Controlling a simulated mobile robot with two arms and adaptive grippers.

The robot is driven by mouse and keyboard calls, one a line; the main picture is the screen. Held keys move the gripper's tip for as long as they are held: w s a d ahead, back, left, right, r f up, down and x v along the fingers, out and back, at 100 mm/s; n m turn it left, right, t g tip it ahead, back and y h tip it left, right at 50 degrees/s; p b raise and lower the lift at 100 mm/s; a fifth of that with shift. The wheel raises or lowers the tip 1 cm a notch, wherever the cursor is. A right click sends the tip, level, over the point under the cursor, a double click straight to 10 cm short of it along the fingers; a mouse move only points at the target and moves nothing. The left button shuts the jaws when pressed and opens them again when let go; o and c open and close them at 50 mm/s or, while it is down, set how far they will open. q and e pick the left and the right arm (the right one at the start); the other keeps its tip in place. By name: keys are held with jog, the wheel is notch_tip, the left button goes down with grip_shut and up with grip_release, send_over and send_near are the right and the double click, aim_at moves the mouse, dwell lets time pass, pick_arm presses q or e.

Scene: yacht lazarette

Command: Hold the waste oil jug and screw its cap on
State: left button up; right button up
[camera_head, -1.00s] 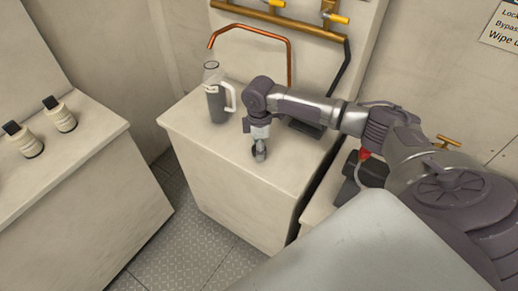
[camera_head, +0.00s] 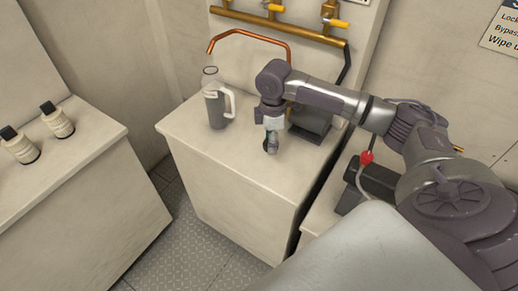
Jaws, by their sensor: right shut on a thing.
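The waste oil jug (camera_head: 214,106) stands upright on the middle bench top. It is tall and see-through, with dark grey contents, a white handle on its right side and a round neck with no cap on it. My right gripper (camera_head: 270,148) points down over the bench, to the right of the jug and apart from it. It is shut on a small dark piece at its fingertips, seemingly the cap, mostly hidden by the fingers. My left gripper is out of view.
The bench top (camera_head: 235,160) is clear in front of the jug. A copper pipe (camera_head: 250,32) runs behind it. A dark-based box (camera_head: 310,125) stands behind my right gripper. Two dark-capped bottles (camera_head: 57,119) stand on the left bench.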

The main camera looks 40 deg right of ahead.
jog(key=s+d+r+b, duration=0.1)
jog(key=s+d+r, duration=0.3)
jog(key=s+d, duration=0.1)
jog(key=shift+s+d+r, duration=0.2)
jog(key=shift+s+r, duration=0.15)
jog(key=shift+s, duration=0.2)
